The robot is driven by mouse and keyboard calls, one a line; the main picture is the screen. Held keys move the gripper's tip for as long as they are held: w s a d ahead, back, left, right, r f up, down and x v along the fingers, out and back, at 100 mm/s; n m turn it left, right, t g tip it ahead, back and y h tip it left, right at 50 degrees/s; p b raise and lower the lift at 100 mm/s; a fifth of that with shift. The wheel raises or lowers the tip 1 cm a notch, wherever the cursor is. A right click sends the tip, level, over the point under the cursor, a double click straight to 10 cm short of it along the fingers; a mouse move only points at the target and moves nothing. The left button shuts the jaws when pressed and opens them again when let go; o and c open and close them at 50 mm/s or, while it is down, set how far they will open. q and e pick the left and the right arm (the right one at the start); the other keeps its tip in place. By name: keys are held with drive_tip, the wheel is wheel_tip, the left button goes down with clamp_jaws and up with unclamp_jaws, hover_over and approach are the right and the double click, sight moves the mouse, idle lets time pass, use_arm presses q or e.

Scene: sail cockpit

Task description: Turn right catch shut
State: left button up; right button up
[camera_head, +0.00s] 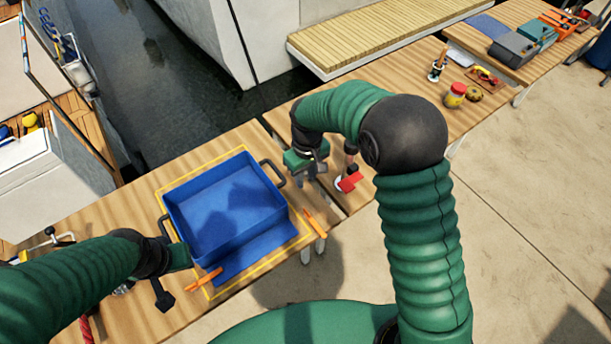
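A blue open bin (228,207) with dark handles at its ends stands inside a yellow outline on the wooden table. The right catch, an orange bar (315,222), lies at the bin's front right, pointing slantwise away from it. A second orange catch (204,280) lies at the front left. My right gripper (308,175) hangs over the table beyond the right catch, near the right handle and apart from the catch. Its fingers are small, and their opening is unclear. My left gripper (165,290) is at the bin's left front; its fingertips are not clear.
A red piece on a white base (350,182) sits right of my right gripper. A jar with a red lid (455,95) stands farther along the table. A grey toolbox (512,49) is at the far right. Water lies behind the table.

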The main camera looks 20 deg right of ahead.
wheel_tip(320, 180, up, 3)
drive_tip(key=shift+f+p, duration=0.1)
drive_tip(key=shift+p, duration=0.8)
wheel_tip(320, 180, up, 17)
drive_tip(key=b, duration=0.1)
drive_tip(key=shift+s+d+f, duration=0.1)
drive_tip(key=shift+s+f, duration=0.05)
